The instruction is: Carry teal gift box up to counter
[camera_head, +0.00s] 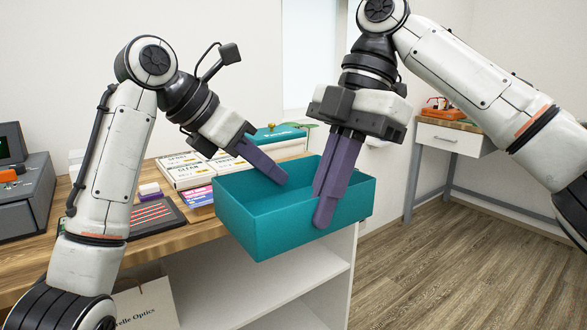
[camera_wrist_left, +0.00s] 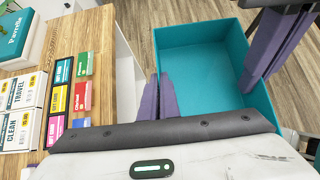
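The teal gift box (camera_head: 268,230) is open-topped and looks empty. It is held in the air beside the wooden counter (camera_head: 190,235), overlapping its right end in the head view. The left wrist view shows the box (camera_wrist_left: 205,75) just past the counter's edge. My left gripper (camera_head: 283,180) is shut on the box's wall nearest the counter; its fingers (camera_wrist_left: 158,92) straddle that wall. My right gripper (camera_head: 325,205) is shut on the opposite wall, one finger inside and one outside. It also shows in the left wrist view (camera_wrist_left: 262,65).
The counter holds white lettered boxes (camera_head: 185,170), coloured cards (camera_wrist_left: 82,95), a dark tray (camera_head: 150,215), a grey machine (camera_head: 25,195) and a teal lettered box (camera_wrist_left: 14,38). White shelves (camera_head: 305,275) stand below. Open wood floor (camera_head: 450,260) lies right, before a side table (camera_head: 450,138).

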